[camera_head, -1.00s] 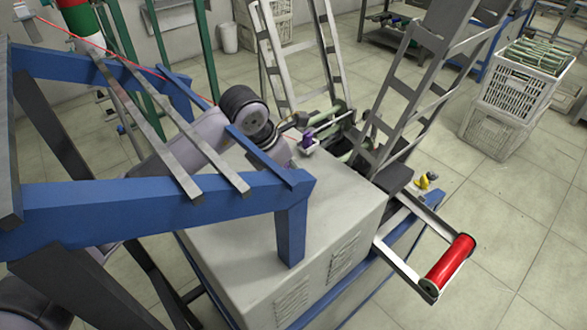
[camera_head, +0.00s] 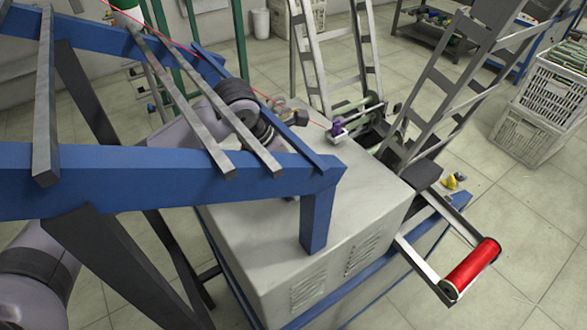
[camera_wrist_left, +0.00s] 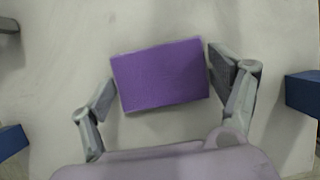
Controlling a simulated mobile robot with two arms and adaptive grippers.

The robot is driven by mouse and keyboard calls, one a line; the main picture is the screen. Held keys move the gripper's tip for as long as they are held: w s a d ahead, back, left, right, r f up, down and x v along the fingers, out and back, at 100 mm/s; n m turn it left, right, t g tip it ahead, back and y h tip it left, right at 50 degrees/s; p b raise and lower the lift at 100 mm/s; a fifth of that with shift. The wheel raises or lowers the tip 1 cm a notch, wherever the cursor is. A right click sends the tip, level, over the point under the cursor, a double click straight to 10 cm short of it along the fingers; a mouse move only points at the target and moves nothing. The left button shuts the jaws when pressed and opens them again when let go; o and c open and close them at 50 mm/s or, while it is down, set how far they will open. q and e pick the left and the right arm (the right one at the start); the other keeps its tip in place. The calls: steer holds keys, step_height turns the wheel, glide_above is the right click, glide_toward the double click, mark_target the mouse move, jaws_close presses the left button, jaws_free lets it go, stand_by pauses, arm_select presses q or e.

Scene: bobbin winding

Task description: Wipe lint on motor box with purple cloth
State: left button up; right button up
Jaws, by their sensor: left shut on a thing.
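The purple cloth (camera_wrist_left: 160,76) is a flat rectangle between the fingers of my left gripper (camera_wrist_left: 163,82) in the left wrist view. The gripper is shut on it. In the head view, my left gripper (camera_head: 288,113) is past the blue beam, over the far side of the motor box; the cloth cannot be made out there. The motor box (camera_head: 362,200) is a large pale grey box with vents on its front side. A pale surface (camera_wrist_left: 150,135) lies below the cloth; I cannot tell whether they touch. Lint cannot be made out. My right gripper is out of view.
A blue beam (camera_head: 150,187) with a post crosses over the motor box. Grey slats (camera_head: 205,140) lie across it. A purple part (camera_head: 342,126) sits at the box's far edge. A red spool (camera_head: 472,264) sticks out at right. White crates (camera_head: 540,110) stand on the floor.

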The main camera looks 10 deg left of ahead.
mark_target(322, 153)
arm_select(q)
steer(key=shift+w+a+f+b, duration=0.1)
steer(key=shift+w+a+b, duration=0.15)
steer(key=shift+a, duration=0.2)
steer(key=shift+w+a+f+b, duration=0.1)
steer(key=shift+w+a, duration=0.2)
steer(key=shift+a, duration=0.1)
steer(key=shift+w+a+r, duration=0.15)
steer(key=shift+w+a, duration=0.1)
steer(key=shift+w, duration=0.15)
steer(key=shift+w+d+r+b, duration=0.15)
steer(key=shift+w+d+b, duration=0.1)
steer(key=shift+w+d, duration=0.55)
steer(key=shift+w+d+r+b, duration=0.1)
steer(key=shift+w+d+b, duration=0.15)
steer(key=shift+w+d, duration=0.5)
steer(key=shift+w+d+f+b, duration=0.15)
steer(key=shift+w+d+b, duration=0.35)
steer(key=shift+w+d, duration=0.6)
steer(key=shift+w+d+f+b, duration=0.1)
steer(key=shift+w+d+b, duration=0.35)
steer(key=shift+w+d, duration=0.9)
steer(key=shift+w, duration=0.15)
